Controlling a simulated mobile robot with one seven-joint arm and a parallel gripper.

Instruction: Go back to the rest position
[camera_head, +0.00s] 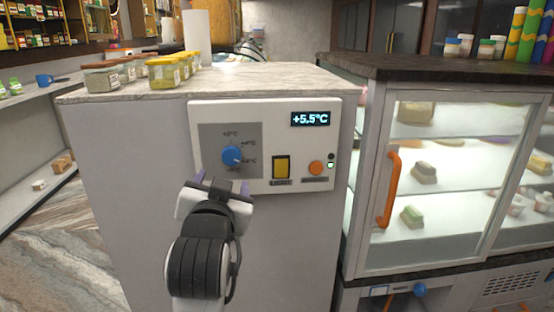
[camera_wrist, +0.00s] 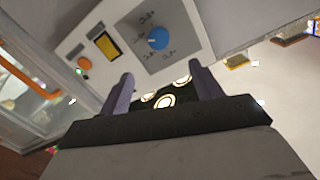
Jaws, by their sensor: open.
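My gripper (camera_head: 222,184) is in front of the white control panel (camera_head: 265,111), just below the blue dial (camera_head: 231,155). Its two purple fingers are apart with nothing between them. In the wrist view the open gripper (camera_wrist: 160,92) shows from behind, with the blue dial (camera_wrist: 158,38) ahead and apart from the fingers. The dial's pointer sits toward the lower right markings. The panel also has a yellow switch (camera_head: 281,167), an orange button (camera_head: 316,168) and a display (camera_head: 310,119) reading +5.5°C. A small indicator by the button is lit.
A glass display case (camera_head: 455,170) with an orange handle (camera_head: 388,190) stands at the right. Several jars (camera_head: 165,73) stand on the marble-topped counter (camera_head: 255,80) above the panel. Shelves line the left. Marble floor (camera_head: 60,260) shows at the lower left.

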